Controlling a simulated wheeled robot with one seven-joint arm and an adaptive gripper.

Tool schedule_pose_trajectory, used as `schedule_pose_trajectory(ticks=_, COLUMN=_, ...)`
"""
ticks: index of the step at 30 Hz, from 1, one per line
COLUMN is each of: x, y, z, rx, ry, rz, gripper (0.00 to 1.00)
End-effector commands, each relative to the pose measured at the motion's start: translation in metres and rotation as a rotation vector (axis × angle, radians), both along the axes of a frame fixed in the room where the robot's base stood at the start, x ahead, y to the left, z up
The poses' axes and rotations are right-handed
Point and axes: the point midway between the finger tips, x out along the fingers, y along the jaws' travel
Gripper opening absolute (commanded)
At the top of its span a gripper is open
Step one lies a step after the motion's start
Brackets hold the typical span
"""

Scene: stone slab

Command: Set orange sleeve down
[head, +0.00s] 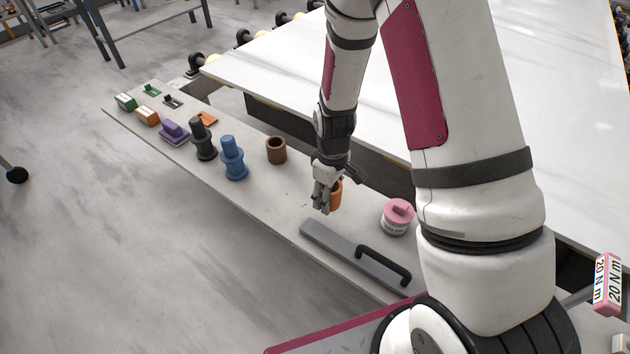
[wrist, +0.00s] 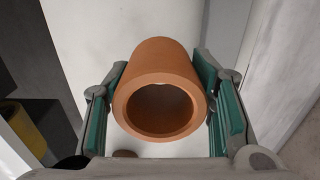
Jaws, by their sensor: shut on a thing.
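The orange sleeve (head: 337,194) is a short hollow tube, held in my gripper (head: 325,198) over the narrow grey bench top (head: 268,192), left of the pink lidded pot. The fingers hide part of it in the head view. In the wrist view the sleeve (wrist: 158,60) sits between the two green-padded fingers of my gripper (wrist: 161,72), its open end facing the camera. My gripper is shut on it. I cannot tell whether the sleeve's lower end touches the surface.
A brown sleeve (head: 276,150), blue stepped piece (head: 233,160) and black one (head: 202,140) stand to the left. The pink pot (head: 397,217) is at right. A grey bar (head: 335,245) with a black handle (head: 385,262) lies in front. Bare surface lies between brown sleeve and gripper.

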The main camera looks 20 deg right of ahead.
Motion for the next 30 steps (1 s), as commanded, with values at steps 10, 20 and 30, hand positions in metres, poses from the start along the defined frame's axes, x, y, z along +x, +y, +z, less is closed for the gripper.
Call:
schedule_pose_trajectory(ticks=10, x=0.085, y=0.001, z=-0.009, rx=0.0, ry=-0.001, rz=-0.002, gripper=0.2)
schedule_pose_trajectory(ticks=20, x=0.118, y=0.002, z=-0.013, rx=0.0, ry=0.002, rz=-0.002, gripper=0.2)
schedule_pose_trajectory(ticks=30, x=0.118, y=0.002, z=-0.046, rx=0.0, ry=0.001, rz=-0.003, gripper=0.2)
